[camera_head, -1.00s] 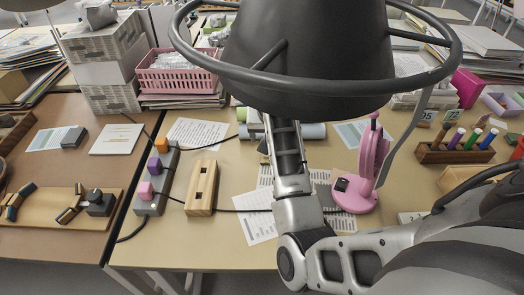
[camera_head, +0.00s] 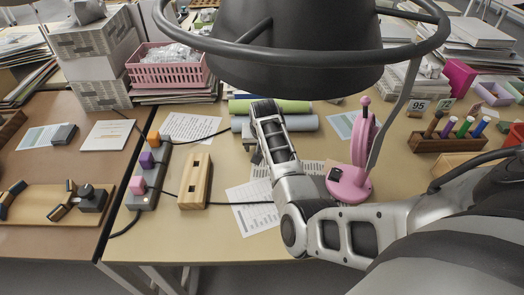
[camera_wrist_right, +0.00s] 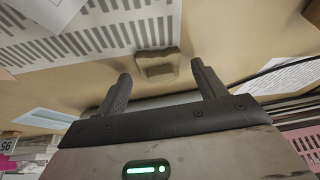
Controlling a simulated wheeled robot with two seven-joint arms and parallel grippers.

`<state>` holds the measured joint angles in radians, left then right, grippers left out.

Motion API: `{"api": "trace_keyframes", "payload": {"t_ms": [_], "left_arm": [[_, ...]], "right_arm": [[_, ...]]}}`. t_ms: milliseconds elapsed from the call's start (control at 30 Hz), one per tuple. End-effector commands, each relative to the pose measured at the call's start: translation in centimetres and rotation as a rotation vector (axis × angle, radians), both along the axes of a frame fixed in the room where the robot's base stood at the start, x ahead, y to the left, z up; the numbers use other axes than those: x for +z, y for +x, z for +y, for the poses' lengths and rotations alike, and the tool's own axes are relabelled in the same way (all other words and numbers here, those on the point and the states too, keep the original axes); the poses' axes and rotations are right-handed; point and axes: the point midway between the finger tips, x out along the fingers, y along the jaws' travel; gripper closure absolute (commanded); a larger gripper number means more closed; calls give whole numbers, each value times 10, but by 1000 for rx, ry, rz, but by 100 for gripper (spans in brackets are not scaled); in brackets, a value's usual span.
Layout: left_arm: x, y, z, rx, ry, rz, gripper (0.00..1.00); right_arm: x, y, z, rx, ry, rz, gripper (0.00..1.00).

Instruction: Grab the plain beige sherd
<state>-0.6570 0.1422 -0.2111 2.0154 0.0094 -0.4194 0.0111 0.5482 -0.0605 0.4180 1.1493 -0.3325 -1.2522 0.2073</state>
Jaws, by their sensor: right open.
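A small tan-beige sherd (camera_wrist_right: 157,66) with no visible pattern lies on the similarly coloured table in the right wrist view. My right gripper (camera_wrist_right: 159,71) is open, with its two dark fingers apart. The sherd shows ahead of the fingertips, between their lines, and nothing is held. In the head view my right arm reaches up the middle of the table; its fingers and the sherd are hidden or too unclear there. My left gripper is not in view.
A dark lamp (camera_head: 295,55) hangs over the table's middle. A pink stand (camera_head: 350,184) is right of my arm. A wooden block (camera_head: 195,182) and a grey button strip (camera_head: 150,180) are left. Printed sheets (camera_head: 252,212) lie around. Rolls (camera_head: 300,123) lie behind.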

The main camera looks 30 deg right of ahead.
Motion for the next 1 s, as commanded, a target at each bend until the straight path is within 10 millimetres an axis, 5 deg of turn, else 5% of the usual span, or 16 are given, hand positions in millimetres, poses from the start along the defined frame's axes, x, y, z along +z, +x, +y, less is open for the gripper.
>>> {"api": "trace_keyframes", "payload": {"t_ms": [267, 433, 467, 1000], "left_arm": [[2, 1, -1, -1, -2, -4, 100], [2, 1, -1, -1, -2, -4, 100], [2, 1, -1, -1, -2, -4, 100], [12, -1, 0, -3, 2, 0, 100]], "right_arm": [[-3, 1, -1, -1, 1, -2, 30], [-3, 1, -1, -1, 1, -2, 78], [-3, 1, -1, -1, 1, -2, 79], [8, 1, -1, 0, 0, -1, 80]]}}
